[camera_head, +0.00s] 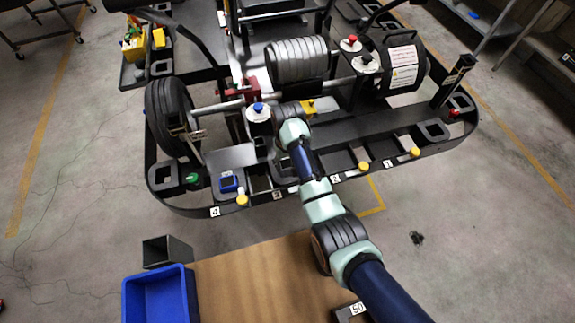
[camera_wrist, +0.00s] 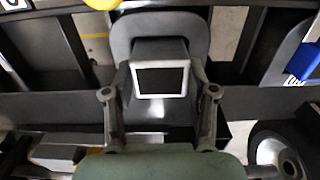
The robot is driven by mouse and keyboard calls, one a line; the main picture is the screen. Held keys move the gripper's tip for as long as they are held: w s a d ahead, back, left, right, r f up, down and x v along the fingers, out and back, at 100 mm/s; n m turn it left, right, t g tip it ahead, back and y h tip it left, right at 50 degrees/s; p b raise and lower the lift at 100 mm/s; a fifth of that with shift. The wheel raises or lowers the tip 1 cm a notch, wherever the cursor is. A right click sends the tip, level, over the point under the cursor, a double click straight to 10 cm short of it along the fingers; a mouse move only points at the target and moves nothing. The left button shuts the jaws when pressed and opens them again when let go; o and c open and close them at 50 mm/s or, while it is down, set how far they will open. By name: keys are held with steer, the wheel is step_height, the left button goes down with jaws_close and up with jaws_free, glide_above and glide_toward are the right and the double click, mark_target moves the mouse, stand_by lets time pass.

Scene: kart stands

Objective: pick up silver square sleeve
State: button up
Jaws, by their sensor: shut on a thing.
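The silver square sleeve (camera_wrist: 184,82) is in the middle of the wrist view, its bright square rim around a dark opening facing the camera. My gripper (camera_wrist: 162,70) has one finger on each side of it and is shut on it. The sleeve is over or on a dark rounded plate of the kart frame; I cannot tell whether it touches. In the head view my gripper (camera_head: 280,112) is at the kart's near side, and my arm hides the sleeve.
A blue bin (camera_head: 127,300) and a dark grey square tube (camera_head: 178,253) are at the lower left, by the brown table (camera_head: 250,275). Black kart bars surround my gripper, with a blue-capped part (camera_head: 258,108) close on its left. A wheel (camera_head: 170,110) stands farther left.

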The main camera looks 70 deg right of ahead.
step_height(320, 180, up, 18)
steer(key=p, duration=1)
steer(key=shift+p, duration=0.4)
